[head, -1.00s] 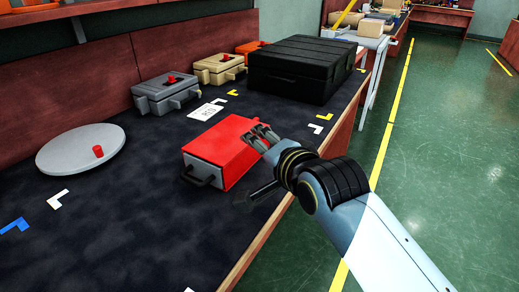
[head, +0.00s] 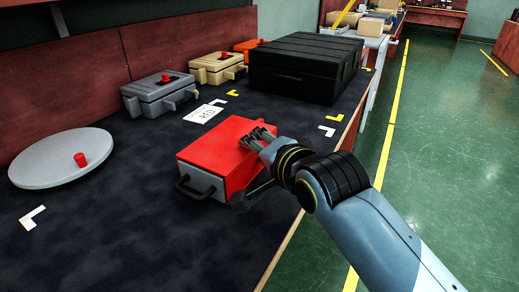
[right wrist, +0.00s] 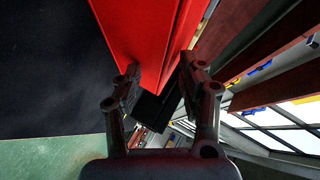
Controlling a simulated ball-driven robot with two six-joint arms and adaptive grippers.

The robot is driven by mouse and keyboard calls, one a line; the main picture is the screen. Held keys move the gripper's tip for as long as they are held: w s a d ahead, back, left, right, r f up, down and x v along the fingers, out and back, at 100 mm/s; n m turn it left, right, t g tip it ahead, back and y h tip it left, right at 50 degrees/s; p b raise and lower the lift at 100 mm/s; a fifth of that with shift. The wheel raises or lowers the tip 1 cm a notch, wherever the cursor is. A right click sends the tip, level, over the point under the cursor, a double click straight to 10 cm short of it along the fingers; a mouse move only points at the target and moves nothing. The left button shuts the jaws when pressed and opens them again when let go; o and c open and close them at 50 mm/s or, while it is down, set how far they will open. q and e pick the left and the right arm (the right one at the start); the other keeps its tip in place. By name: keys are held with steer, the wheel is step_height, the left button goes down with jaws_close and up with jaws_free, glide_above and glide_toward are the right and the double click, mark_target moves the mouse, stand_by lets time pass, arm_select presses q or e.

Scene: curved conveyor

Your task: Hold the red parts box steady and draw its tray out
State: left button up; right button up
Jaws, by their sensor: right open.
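The red parts box (head: 226,148) lies on the dark bench mat. It has a red shell, and its tray's grey front (head: 209,178) with a black handle (head: 190,187) sits at the shell's near end, with no clear gap. My right gripper (head: 258,138) is at the box's right top edge, fingers pointing at the shell. In the right wrist view the open fingers (right wrist: 160,88) stand either side of the red shell (right wrist: 135,35); I cannot tell whether they touch it. A dark slim part shows low beside the box's right side. My left gripper is not in view.
A grey round lid (head: 58,160) with a red knob lies at left. A grey box (head: 158,98), a tan box (head: 214,70) and a large black case (head: 305,68) stand behind. A white card (head: 203,113) lies behind the red box. Bare mat lies in front of its handle.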

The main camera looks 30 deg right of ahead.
steer(key=c, duration=0.7)
steer(key=shift+s+f, duration=0.1)
steer(key=shift+s, duration=0.05)
jaws_close()
